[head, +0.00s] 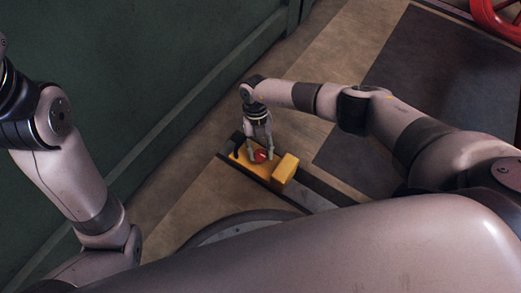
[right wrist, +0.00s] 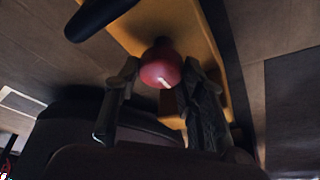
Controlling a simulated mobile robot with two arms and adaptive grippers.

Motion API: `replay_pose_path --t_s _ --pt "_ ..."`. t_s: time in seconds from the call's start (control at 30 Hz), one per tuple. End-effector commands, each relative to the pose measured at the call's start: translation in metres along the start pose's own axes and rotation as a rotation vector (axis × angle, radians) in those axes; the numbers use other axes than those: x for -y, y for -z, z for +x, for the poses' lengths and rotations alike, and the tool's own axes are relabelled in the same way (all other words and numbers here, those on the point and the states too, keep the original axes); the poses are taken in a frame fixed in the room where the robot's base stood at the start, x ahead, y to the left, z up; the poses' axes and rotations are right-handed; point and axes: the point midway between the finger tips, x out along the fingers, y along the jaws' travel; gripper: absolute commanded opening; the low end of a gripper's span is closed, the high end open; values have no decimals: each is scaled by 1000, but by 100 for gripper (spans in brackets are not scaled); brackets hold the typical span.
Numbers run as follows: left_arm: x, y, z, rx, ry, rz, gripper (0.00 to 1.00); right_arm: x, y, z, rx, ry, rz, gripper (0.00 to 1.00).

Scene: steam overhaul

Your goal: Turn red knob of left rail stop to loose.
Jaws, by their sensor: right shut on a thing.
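The rail stop (head: 285,168) is a yellow block on a dark rail on the floor, below the middle of the head view. Its red knob (head: 260,155) has a white mark and sits on the yellow top. My right gripper (head: 262,154) points down at the knob with a finger on either side, shut on it. In the right wrist view the red knob (right wrist: 161,68) lies between the fingertips, its white mark facing the camera. The yellow body (right wrist: 205,45) shows behind it. My left arm is at the left of the head view, but its gripper is out of view.
A dark green wall (head: 150,60) runs along the left. A dark mat (head: 420,75) lies on the floor at the right. A red wheel (head: 495,18) is at the top right corner. A black handle-like part (right wrist: 95,18) lies near the knob.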

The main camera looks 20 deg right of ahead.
Motion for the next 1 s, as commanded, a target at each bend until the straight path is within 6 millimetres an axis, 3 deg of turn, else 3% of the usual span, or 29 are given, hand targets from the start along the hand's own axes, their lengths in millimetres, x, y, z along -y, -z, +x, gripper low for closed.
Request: replay_pose_path --t_s 0.47,0.5,0.77,1.0 --pt "-1 0 0 -3 -9 3 40 1 -1 0 2 6 -12 9" --pt "-1 0 0 -3 -10 3 40 0 -1 0 2 6 -12 39" --pt "-1 -1 -2 3 -12 4 40 0 0 0 1 5 -11 56" --pt "-1 -2 -2 5 -10 3 40 0 0 0 1 5 -11 57"
